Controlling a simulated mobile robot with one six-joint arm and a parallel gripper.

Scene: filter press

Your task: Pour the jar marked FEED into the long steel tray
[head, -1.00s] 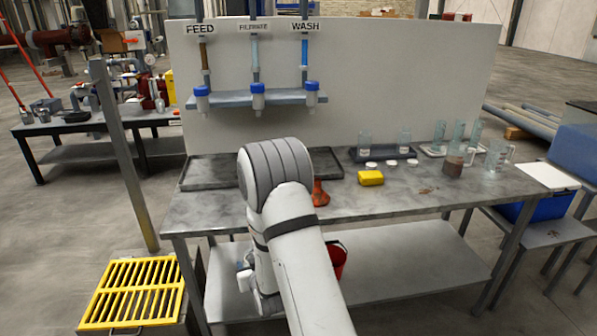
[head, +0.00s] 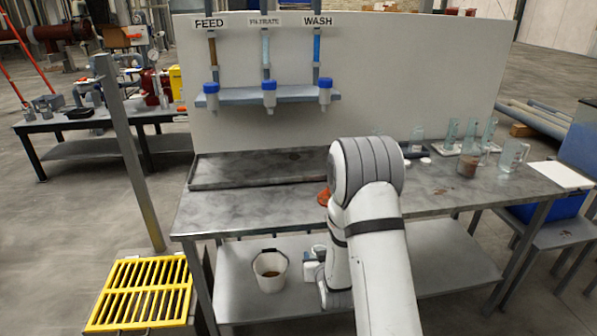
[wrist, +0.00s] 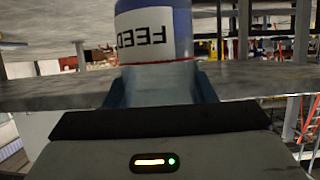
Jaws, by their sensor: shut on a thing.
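My gripper (wrist: 160,86) is shut on the FEED jar (wrist: 155,35), which has a white label and a blue band. The label reads upside down in the wrist view; the jar's tilt and mouth cannot be told. In the head view my arm hides the gripper and this jar. The long steel tray (head: 240,172) lies along the back left of the bench, left of my arm, with a dark, apparently bare floor.
The bench top (head: 230,212) is clear in front of the tray. A white bucket (head: 270,270) stands on the lower shelf. Blue-capped bottles (head: 269,93) hang from a wall shelf (head: 240,97). Glassware (head: 470,135) stands at the right. A post (head: 130,150) rises at the left.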

